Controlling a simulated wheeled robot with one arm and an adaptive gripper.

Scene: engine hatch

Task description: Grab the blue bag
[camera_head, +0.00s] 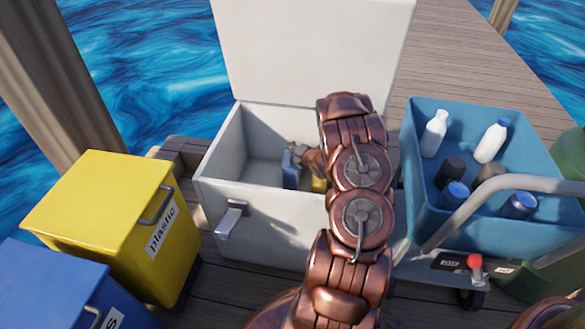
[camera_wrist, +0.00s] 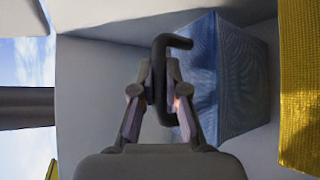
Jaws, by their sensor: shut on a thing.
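The blue bag (camera_head: 290,170) is inside the open white chest (camera_head: 215,162), partly hidden by my arm. In the wrist view the blue bag (camera_wrist: 240,85) has a textured surface and stands beside the chest's pale inner wall. A dark curved handle (camera_wrist: 171,41) shows in front of the bag's left edge. My gripper (camera_wrist: 162,84) is shut on this handle, with a finger on each side of it. In the head view my gripper (camera_head: 308,157) is small and partly hidden at the bag's top.
A yellow bag (camera_wrist: 300,80) is close to the right of the blue one. The chest's lid (camera_head: 310,50) stands raised behind. A blue crate (camera_head: 430,190) with several bottles stands at the right. Yellow (camera_head: 90,205) and blue (camera_head: 50,285) bins stand at the left.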

